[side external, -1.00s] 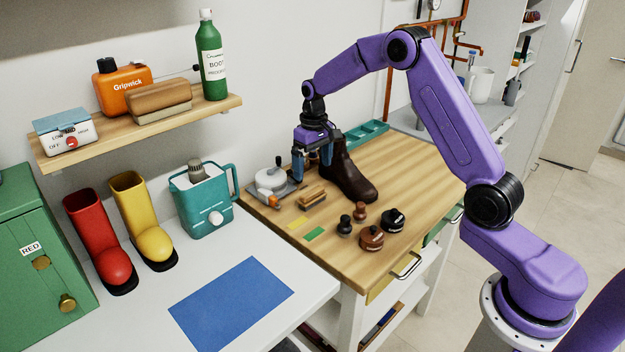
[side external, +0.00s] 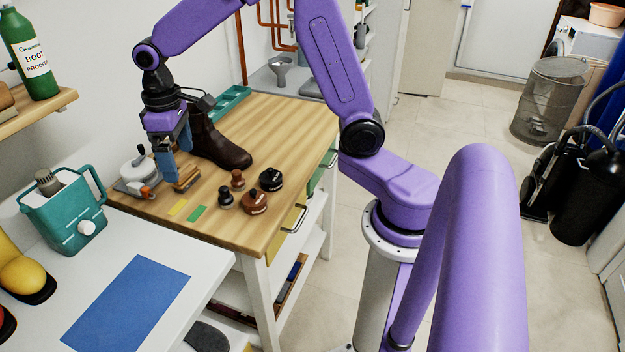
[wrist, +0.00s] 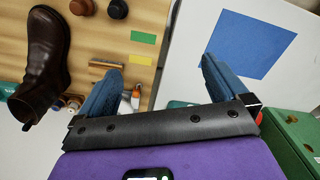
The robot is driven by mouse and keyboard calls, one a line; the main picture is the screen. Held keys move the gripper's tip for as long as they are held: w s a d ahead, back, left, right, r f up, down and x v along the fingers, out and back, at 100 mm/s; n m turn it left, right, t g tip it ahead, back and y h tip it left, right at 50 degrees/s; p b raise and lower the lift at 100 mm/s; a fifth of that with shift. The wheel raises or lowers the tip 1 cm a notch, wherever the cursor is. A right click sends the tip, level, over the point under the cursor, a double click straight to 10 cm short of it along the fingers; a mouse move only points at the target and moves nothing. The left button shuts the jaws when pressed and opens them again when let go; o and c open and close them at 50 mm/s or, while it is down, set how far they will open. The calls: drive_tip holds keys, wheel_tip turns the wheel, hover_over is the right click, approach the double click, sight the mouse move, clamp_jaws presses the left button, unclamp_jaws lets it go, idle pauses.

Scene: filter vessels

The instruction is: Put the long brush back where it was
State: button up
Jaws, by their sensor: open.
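A wooden-backed brush (side external: 186,178) lies on the wooden worktop between the white tin device and the dark boot. I take it as the long brush, but its name cannot be confirmed. In the wrist view part of a tan brush (wrist: 104,66) shows beside my left finger. My gripper (side external: 170,170) hangs over the worktop in front of the brush, partly covering it. In the wrist view my gripper (wrist: 160,66) is open, with blue fingers wide apart and nothing held between them.
A brown boot (side external: 215,145) stands behind the brush. A white-topped device (side external: 138,172) with an orange knob is close at left. A blue mat (side external: 130,300) lies on the white table.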

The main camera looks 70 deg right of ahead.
drive_tip(key=s+d+n, duration=0.1)
drive_tip(key=s+n, duration=0.7)
drive_tip(key=s, duration=2)
drive_tip(key=shift+s, duration=0.35)
